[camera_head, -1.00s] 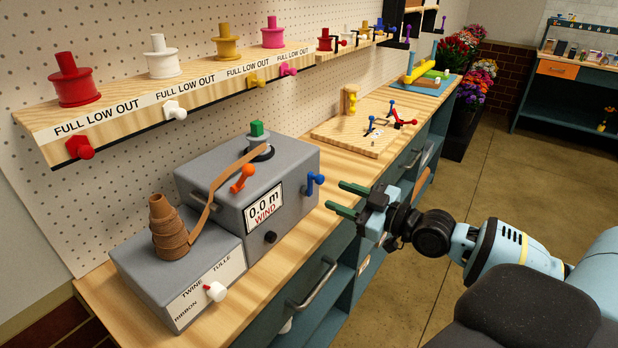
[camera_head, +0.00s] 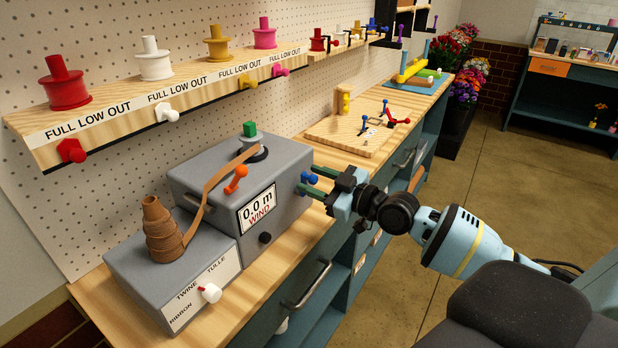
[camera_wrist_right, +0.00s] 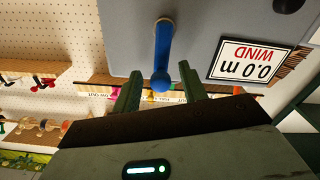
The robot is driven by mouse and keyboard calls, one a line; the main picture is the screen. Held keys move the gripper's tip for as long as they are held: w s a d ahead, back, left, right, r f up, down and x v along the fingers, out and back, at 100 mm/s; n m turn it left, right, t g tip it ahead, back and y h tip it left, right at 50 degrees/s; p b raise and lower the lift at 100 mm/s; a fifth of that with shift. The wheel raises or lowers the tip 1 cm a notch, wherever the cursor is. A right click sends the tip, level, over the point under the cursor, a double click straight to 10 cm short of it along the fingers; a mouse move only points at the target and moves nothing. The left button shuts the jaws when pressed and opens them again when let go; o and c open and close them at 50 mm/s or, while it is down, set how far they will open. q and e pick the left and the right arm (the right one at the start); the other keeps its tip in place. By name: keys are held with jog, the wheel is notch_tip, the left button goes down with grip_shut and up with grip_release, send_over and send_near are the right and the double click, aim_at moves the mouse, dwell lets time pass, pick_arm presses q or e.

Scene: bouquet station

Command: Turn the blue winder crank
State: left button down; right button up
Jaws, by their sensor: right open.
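The blue winder crank (camera_head: 307,179) sticks out of the right side of the front of the grey winder box (camera_head: 225,170). In the right wrist view the crank (camera_wrist_right: 162,58) is a blue arm with a rounded knob, and it lies between and just beyond the two green fingertips. My right gripper (camera_head: 315,182) is open, its fingers reaching to the crank from the right. It also shows in the right wrist view (camera_wrist_right: 160,85). I cannot tell whether a finger touches the crank. The box's display (camera_head: 257,209) reads 0.0 m WIND. My left gripper is not in view.
A brown ribbon runs from a cone-shaped spool (camera_head: 162,230) to the box top. A lower grey box with a white selector knob (camera_head: 209,293) stands at left. A shelf of coloured spools (camera_head: 160,100) hangs behind.

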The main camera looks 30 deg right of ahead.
jog(key=shift+x, duration=0.95)
jog(key=shift+c, duration=0.2)
grip_shut()
